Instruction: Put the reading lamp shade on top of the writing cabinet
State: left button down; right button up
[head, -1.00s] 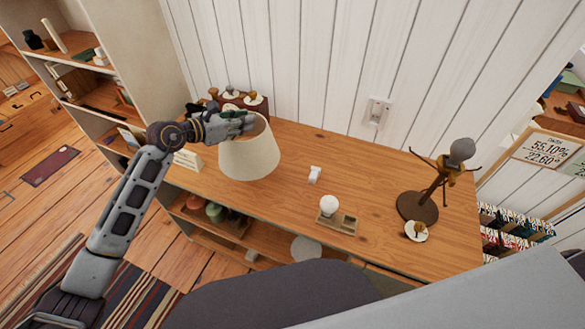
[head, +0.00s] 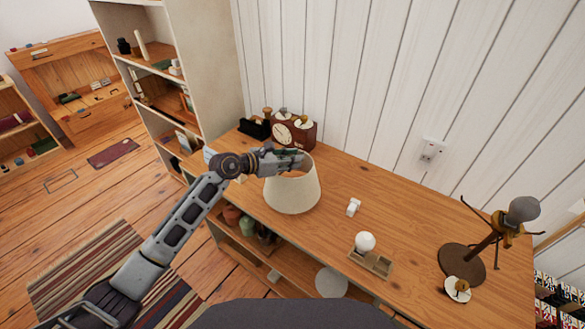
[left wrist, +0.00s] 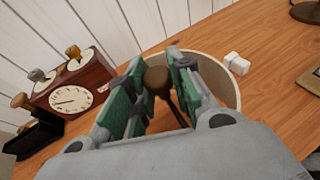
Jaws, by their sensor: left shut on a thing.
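The cream lamp shade (head: 292,193) is at the left part of the long wooden top, open end up. My left gripper (head: 299,160) reaches over its upper rim. In the left wrist view, the green-padded fingers (left wrist: 158,90) are closed around a brown fitting (left wrist: 157,80) inside the shade (left wrist: 228,72). Whether the shade's lower edge touches the wood is unclear. At the far left in the head view stands a wooden cabinet (head: 100,66) with an open front and small items, perhaps the writing cabinet. My right gripper is not in view.
A red-brown clock (head: 294,132) and a black holder (head: 255,128) stand behind the shade. A white piece (head: 353,206), a bulb in a tray (head: 365,242) and a bare lamp stand (head: 463,263) are to the right. A tall bookcase (head: 206,60) stands left; floor lies beyond.

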pick_arm(q)
jog(key=shift+f, duration=1.8)
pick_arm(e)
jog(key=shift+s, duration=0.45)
pick_arm(q)
jog(key=shift+f, duration=0.15)
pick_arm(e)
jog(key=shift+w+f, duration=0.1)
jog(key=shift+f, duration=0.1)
pick_arm(q)
jog(key=c, duration=1.5)
grip_release()
jog(key=shift+o, duration=1.2)
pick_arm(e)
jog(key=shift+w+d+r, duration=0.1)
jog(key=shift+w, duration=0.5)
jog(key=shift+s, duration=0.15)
